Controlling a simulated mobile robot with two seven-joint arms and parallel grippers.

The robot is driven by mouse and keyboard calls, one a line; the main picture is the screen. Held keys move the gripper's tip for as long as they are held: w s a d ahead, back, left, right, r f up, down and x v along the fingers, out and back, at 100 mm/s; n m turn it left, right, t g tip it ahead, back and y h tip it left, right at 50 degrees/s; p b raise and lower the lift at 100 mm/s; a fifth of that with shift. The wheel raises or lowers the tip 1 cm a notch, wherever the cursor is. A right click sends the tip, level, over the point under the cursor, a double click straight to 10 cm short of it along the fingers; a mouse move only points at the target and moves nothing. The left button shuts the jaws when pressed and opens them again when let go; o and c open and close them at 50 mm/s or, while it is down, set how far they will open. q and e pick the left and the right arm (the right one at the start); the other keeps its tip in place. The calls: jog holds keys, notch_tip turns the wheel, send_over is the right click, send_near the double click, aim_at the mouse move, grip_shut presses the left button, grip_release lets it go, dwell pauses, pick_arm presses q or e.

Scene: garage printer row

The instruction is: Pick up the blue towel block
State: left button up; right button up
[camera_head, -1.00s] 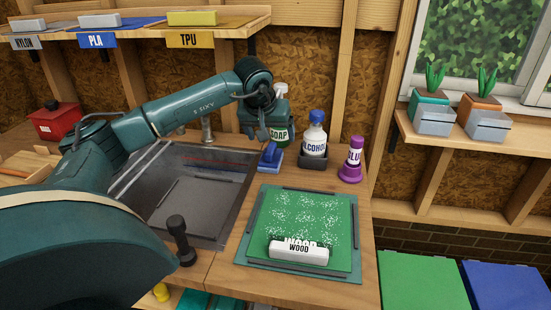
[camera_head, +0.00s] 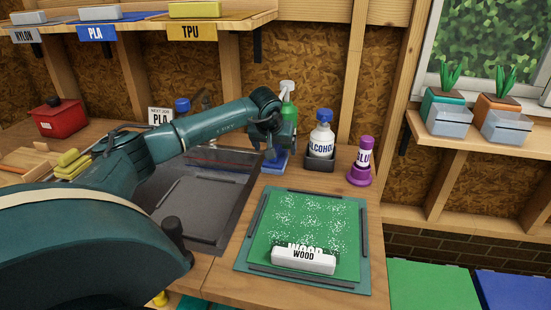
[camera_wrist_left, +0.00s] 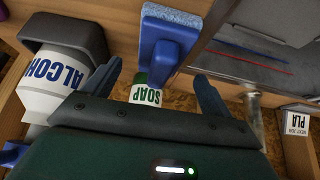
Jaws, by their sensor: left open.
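The blue towel block (camera_head: 277,163) lies on the bench to the right of the sink, partly hidden by my left gripper in the head view. In the left wrist view the blue towel block (camera_wrist_left: 168,40) shows a darker blue raised part on a base with a pale edge. My left gripper (camera_head: 272,147) is over it, pointing down. In the left wrist view its fingers (camera_wrist_left: 158,78) are open and apart, with the block beyond the tips, roughly in line with the gap. Nothing is held. My right gripper is not in view.
A green SOAP bottle (camera_head: 288,100) stands just behind, also in the wrist view (camera_wrist_left: 145,94). The ALCOHOL bottle (camera_head: 321,140) in its dark holder and a purple glue stick (camera_head: 362,158) stand to the right. The sink (camera_head: 190,212) lies left; a green print plate (camera_head: 345,220) in front.

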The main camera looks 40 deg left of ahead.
aim_at(276, 146)
pick_arm(q)
jog(key=shift+x, duration=1.95)
jog(key=shift+c, duration=0.6)
jog(key=c, duration=1)
jog(key=shift+o, duration=0.2)
notch_tip(276, 146, up, 10)
jog(key=shift+d+r, duration=0.1)
jog(key=o, duration=0.4)
jog(key=c, duration=0.3)
jog(key=shift+s, duration=0.1)
